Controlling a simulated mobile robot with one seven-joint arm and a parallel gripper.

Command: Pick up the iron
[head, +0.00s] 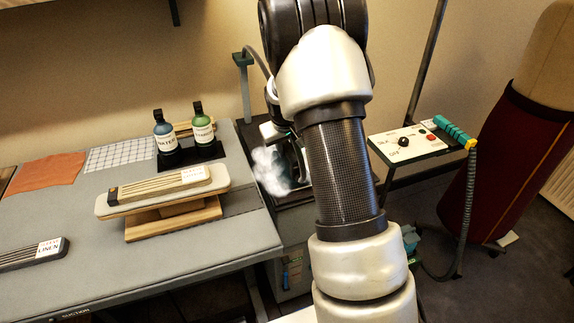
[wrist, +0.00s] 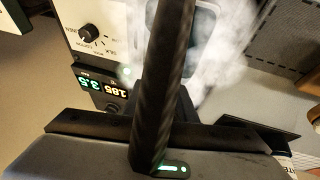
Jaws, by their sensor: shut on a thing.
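The iron (head: 277,133) is mostly hidden behind my arm in the head view; only dark parts with a teal edge show at the arm's left side, above the dark station. My gripper (wrist: 162,115) is shut on the iron, but its fingertips are hard to make out. In the wrist view a dark ribbed bar crosses the middle from top to bottom; I cannot tell whether it is the handle or the hose. White steam (head: 268,172) drifts below and left of the iron, and also shows in the wrist view.
Left is a grey table (head: 60,222) with a small sleeve board (head: 172,212) and two bottles (head: 203,126). A post (head: 243,58) holds a hose. A control panel (head: 408,142) and a dress form (head: 510,160) stand right. The wrist view shows a lit display (wrist: 102,86).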

